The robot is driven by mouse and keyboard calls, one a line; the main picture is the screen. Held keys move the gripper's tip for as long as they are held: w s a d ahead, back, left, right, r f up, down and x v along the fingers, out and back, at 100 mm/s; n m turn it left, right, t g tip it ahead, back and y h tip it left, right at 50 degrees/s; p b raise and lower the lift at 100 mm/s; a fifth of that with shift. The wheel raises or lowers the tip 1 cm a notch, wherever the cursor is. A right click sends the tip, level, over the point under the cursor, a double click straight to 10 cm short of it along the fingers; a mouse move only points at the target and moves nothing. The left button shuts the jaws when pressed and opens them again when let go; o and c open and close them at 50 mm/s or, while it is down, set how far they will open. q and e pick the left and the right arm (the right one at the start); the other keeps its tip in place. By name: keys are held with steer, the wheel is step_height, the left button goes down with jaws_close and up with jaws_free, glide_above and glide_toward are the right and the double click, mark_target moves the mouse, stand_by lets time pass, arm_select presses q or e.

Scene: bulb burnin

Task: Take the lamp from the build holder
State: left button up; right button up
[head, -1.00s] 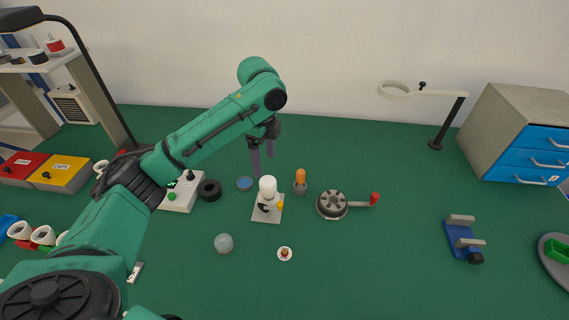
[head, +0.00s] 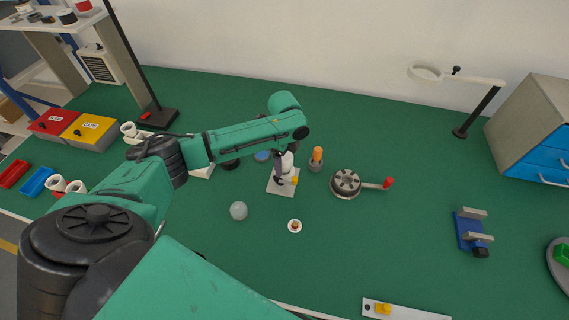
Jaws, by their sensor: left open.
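The build holder (head: 273,188) is a pale square plate with a yellow knob and a dark clamp, near the middle of the green bench. The white lamp (head: 289,160) stands upright on it, partly covered by my gripper. My left gripper (head: 283,168) is open and lowered at the lamp, its purple-grey fingers beside the white body. Whether the fingers touch the lamp I cannot tell. My right gripper is not in view.
An orange-topped piece (head: 317,155) in a grey base stands close right of the holder, then a round dark fixture (head: 346,183) with a red-handled crank. A blue clamp stand (head: 471,230) is farther right.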

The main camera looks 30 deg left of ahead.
arm_select(q)
steer(key=shift+c, duration=0.6)
steer(key=c, duration=1)
step_height(320, 180, up, 24)
steer(key=p, duration=0.4)
steer(key=shift+r+p, duration=0.25)
steer(key=shift+p, duration=0.05)
